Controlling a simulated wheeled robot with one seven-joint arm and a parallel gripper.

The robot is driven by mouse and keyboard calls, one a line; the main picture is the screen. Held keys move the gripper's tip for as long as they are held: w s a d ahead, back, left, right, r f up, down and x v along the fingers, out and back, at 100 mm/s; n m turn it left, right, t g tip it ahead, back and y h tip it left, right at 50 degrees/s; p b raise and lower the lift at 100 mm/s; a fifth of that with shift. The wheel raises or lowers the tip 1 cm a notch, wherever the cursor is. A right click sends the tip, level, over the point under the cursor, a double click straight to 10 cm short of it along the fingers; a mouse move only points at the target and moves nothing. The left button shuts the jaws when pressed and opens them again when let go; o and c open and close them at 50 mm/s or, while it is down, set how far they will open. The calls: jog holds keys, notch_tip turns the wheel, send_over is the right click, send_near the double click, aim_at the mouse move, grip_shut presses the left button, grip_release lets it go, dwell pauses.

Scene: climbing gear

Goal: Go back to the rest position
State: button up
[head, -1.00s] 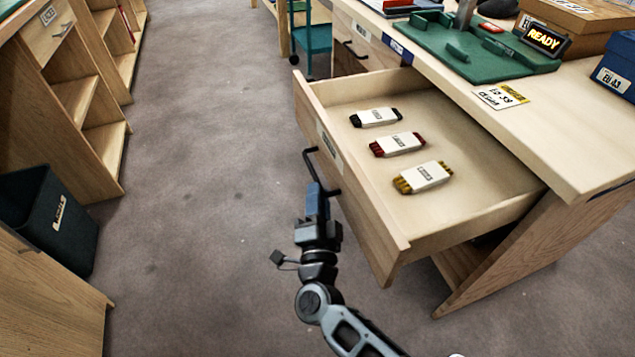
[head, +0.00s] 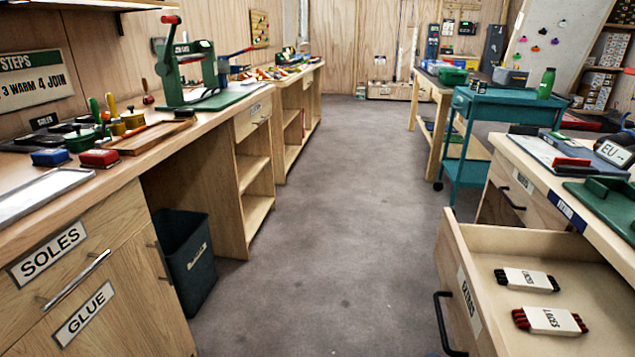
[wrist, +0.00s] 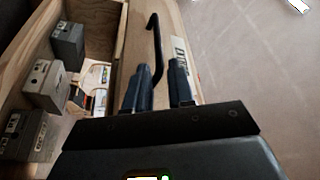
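My gripper (wrist: 158,92) shows in the wrist view with its two dark fingers apart. A black bar handle (wrist: 156,45) on a pale wooden front lies just beyond the fingers, its lower end seen between them. I cannot tell whether they touch it. I see nothing held.
The left bench has a SOLES drawer (head: 60,260) and a dark bin (head: 187,262) beside it. A teal cart (head: 470,150) stands at right, beyond the drawer. The grey floor aisle (head: 335,190) between is clear. Grey boxes (wrist: 45,85) sit in a wooden space in the wrist view.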

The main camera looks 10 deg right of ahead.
jog(key=s+a+r+n+g+y+p, duration=0.1)
jog(key=s+r+n+y+p, duration=0.4)
jog(key=s+r+n, duration=0.4)
jog(key=s+a+r+n+g+y+p, duration=0.1)
jog(key=s+r+n+y+p, duration=0.5)
jog(key=s+r, duration=1)
jog(key=s+n, duration=0.3)
jog(key=s, duration=0.5)
jog(key=shift+a, duration=0.2)
